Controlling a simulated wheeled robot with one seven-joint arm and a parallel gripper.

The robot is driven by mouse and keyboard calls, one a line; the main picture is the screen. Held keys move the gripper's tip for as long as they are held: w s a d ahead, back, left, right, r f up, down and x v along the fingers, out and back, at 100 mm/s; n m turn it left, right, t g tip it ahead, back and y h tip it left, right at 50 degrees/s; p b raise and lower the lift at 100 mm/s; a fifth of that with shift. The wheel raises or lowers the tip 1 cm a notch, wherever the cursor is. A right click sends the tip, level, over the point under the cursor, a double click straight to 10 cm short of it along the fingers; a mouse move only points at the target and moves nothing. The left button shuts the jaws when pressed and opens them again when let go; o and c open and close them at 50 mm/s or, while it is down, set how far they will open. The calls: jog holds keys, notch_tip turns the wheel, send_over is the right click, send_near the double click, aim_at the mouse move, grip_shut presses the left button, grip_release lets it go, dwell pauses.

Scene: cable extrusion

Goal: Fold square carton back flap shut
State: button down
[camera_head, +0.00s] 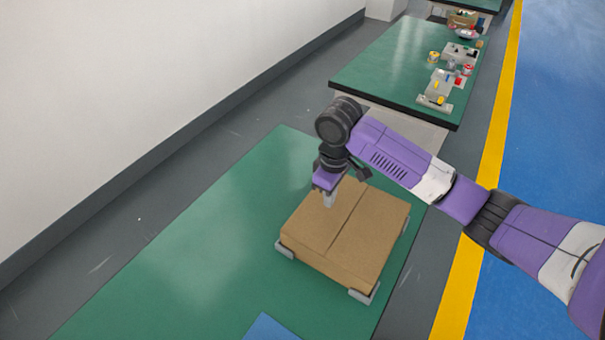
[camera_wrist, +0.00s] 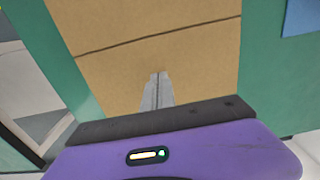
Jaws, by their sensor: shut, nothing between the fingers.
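The square carton (camera_head: 345,254) is a brown cardboard box on the green table. Its top looks flat, with a seam running across the middle between two flap panels. The carton top also shows in the wrist view (camera_wrist: 190,65), with the dark seam crossing it. My gripper (camera_head: 328,204) points down at the carton's top, near its left back part in the head view. In the wrist view its fingers (camera_wrist: 159,80) are together and empty, over the panel on the near side of the seam. I cannot tell whether the fingertips touch the cardboard.
Grey corner brackets (camera_head: 362,295) stand at the carton's lower corners. A blue sheet (camera_head: 270,328) lies at the front of the green table (camera_head: 190,270). The table left of the carton is clear. Another table (camera_head: 385,70) behind holds several small parts.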

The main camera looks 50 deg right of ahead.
notch_tip(320, 180, up, 9)
jog(key=p, duration=0.7)
jog(key=shift+f, duration=0.1)
